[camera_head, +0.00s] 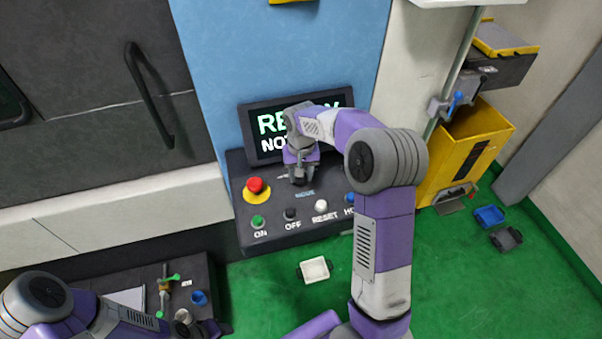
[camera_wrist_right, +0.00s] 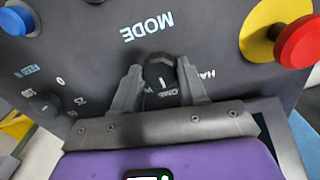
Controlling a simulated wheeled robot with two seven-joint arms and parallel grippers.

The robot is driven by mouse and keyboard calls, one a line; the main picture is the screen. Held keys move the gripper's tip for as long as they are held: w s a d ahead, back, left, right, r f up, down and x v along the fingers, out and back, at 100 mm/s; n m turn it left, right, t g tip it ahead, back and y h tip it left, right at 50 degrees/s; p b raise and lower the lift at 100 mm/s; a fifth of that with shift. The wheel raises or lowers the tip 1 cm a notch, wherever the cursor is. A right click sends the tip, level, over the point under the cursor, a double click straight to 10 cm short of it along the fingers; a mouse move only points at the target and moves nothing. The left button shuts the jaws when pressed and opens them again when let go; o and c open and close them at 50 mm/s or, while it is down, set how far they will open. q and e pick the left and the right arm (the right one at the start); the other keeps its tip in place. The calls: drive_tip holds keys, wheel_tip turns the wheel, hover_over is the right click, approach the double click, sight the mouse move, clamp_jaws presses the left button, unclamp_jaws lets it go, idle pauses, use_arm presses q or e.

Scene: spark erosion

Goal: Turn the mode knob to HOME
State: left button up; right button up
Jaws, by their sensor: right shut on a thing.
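The mode knob (camera_wrist_right: 159,70) is a black round knob with a white pointer line, just below the MODE label in the right wrist view. My right gripper (camera_wrist_right: 166,82) is shut on it, one finger on each side. Some lettering around the knob is partly covered by the fingers. In the head view my right gripper (camera_head: 300,177) reaches down onto the control panel (camera_head: 262,168) above the MODE label and hides the knob. My left gripper (camera_head: 207,328) is low at the left, and its fingers do not show clearly.
A red emergency button (camera_head: 255,185) stands left of the knob. ON, OFF and RESET buttons and a blue button (camera_head: 349,197) line the panel's front. A screen (camera_head: 262,125) stands behind, partly covered by my arm. A small black feed knob (camera_wrist_right: 44,103) is nearby.

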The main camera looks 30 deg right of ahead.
idle(0.4)
drive_tip(key=o, duration=1.1)
drive_tip(key=shift+c, duration=0.2)
wheel_tip(320, 180, up, 8)
drive_tip(key=shift+f, duration=0.15)
